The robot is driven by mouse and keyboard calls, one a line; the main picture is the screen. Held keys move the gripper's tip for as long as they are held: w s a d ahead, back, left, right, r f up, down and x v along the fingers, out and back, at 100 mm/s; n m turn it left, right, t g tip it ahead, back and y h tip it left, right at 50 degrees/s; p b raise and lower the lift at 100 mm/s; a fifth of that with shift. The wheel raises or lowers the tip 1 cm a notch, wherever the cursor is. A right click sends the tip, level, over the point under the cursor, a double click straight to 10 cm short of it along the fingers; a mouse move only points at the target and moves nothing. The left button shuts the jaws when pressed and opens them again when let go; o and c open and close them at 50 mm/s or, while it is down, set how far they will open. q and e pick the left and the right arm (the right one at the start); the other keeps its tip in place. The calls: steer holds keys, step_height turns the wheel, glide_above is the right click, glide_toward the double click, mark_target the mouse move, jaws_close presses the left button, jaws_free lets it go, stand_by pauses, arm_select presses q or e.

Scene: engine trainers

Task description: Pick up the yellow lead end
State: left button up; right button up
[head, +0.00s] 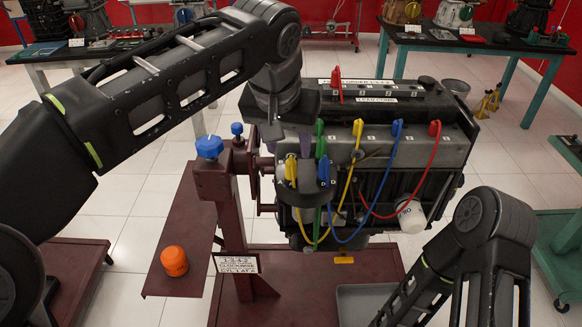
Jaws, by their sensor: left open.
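A yellow lead end (290,170) stands in a dark round holder (306,198) at the front left of the engine (385,150). Its yellow cable loops down and up to another yellow boot (358,128) on the engine's top edge. My left gripper (288,148) points down just above the yellow lead end in the holder, open. I cannot tell whether its fingers touch the lead end. A blue lead end (324,168) and a green lead end (321,148) stand beside it, to the right. My right arm shows at the lower right, but its gripper is out of view.
Blue (397,128) and red (435,129) boots line the engine's top edge, their cables hanging in front. A red boot (336,78) stands higher up. A maroon stand (230,205) with a blue knob (209,147) is left of the engine. An orange object (174,261) sits on a maroon shelf.

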mark_target(291, 160)
arm_select(q)
steer(key=shift+w+f, duration=0.15)
steer(key=shift+f, duration=0.35)
steer(key=p+x, duration=0.1)
steer(key=x, duration=0.4)
steer(key=shift+f, duration=0.1)
steer(key=shift+c, duration=0.4)
jaws_close()
stand_by(1.2)
